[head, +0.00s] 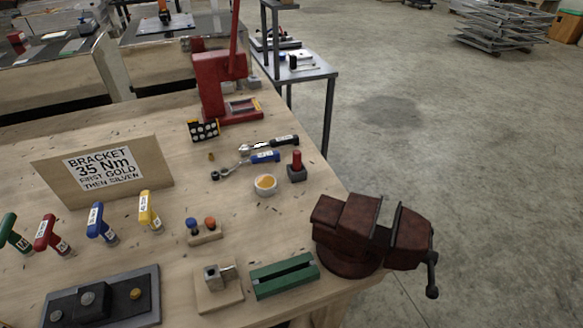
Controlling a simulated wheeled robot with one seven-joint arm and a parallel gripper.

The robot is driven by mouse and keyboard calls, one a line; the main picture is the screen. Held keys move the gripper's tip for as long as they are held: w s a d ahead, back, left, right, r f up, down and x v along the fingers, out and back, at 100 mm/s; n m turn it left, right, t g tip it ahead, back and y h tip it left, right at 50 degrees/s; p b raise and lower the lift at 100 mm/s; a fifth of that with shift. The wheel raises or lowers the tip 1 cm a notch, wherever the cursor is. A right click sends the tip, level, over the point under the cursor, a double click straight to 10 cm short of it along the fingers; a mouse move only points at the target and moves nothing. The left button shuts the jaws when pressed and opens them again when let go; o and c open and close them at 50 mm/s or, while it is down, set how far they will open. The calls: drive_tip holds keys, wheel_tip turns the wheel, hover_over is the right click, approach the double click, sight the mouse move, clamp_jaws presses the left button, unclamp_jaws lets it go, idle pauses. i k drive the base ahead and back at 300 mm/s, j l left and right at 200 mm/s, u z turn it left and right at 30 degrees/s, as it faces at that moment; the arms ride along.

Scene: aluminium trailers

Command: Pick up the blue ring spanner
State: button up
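A ring spanner with a blue grip (265,156) and a pale label lies on the wooden workbench (120,125). Its metal shaft points left and toward me, to a ring-like end. A similar tool with a black grip (285,140) lies just behind it, close alongside. A small dark socket-like piece (214,175) lies by the spanner's left end. My gripper is not in view.
A small bowl (265,185) and a red-topped block (296,168) stand in front of the spanner. A red press (222,85) stands behind. A dark red vise (365,230) is at the bench's right edge. Coloured T-handles and a sign (103,170) stand left.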

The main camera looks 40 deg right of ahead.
sight(268, 155)
drive_tip(key=l, duration=0.55)
drive_tip(key=k+l, duration=0.15)
drive_tip(key=l, duration=0.4)
drive_tip(key=l+u, duration=0.1)
drive_tip(key=l, duration=0.5)
drive_tip(key=i+l, duration=0.25)
drive_tip(key=l, duration=0.15)
drive_tip(key=i+l, duration=0.25)
drive_tip(key=l, duration=0.15)
drive_tip(key=i+l, duration=0.25)
drive_tip(key=l, duration=0.15)
drive_tip(key=i+l, duration=0.25)
drive_tip(key=l, duration=0.15)
drive_tip(key=i+l+u, duration=0.1)
drive_tip(key=i, duration=0.45)
